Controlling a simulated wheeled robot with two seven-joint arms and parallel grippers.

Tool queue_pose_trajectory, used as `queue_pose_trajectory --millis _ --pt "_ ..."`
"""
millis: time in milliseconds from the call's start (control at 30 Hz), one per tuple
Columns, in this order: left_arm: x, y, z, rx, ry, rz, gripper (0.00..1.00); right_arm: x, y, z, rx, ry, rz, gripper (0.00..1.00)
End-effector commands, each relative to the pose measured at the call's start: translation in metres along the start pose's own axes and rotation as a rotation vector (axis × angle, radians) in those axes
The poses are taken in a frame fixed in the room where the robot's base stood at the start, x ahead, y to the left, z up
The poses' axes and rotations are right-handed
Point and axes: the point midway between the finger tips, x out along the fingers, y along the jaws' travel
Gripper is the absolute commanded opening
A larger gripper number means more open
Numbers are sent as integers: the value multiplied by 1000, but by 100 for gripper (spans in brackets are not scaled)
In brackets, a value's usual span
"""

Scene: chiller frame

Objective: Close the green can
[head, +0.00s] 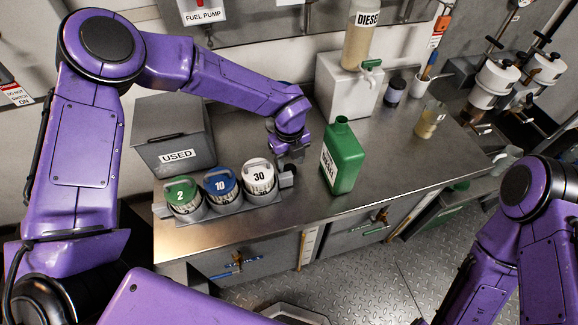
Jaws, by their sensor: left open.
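The green can (343,158) stands upright on the steel bench, right of my left gripper. It has a white label on its left face. Its short neck at the top appears uncapped. My left gripper (291,160) is open and points down, between the can and the row of round pots, apart from the can.
A rack holds pots marked 2 (183,195), 10 (221,187) and 30 (259,178). Behind is a grey USED box (172,140). A white box (345,90) with a DIESEL container (363,42) and a beaker (430,121) stand beyond the can. Bench in front of the can is clear.

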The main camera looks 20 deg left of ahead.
Motion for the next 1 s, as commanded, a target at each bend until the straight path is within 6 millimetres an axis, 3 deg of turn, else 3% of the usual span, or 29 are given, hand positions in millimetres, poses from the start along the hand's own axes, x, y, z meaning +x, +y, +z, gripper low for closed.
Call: queue_pose_trajectory --millis 200,500,533,633,1000 --pt "21 0 0 0 0 0 52 -6 0 -3 0 0 0 64" --pt "21 0 0 0 0 -1 52 -6 0 -2 0 0 0 64" --pt "21 0 0 -1 0 -1 46 -6 0 -2 0 0 0 64" --pt "21 0 0 -1 0 -1 13 -6 0 -2 0 0 0 64" --pt "16 -1 0 -2 0 -3 11 -4 0 -2 0 0 0 64"
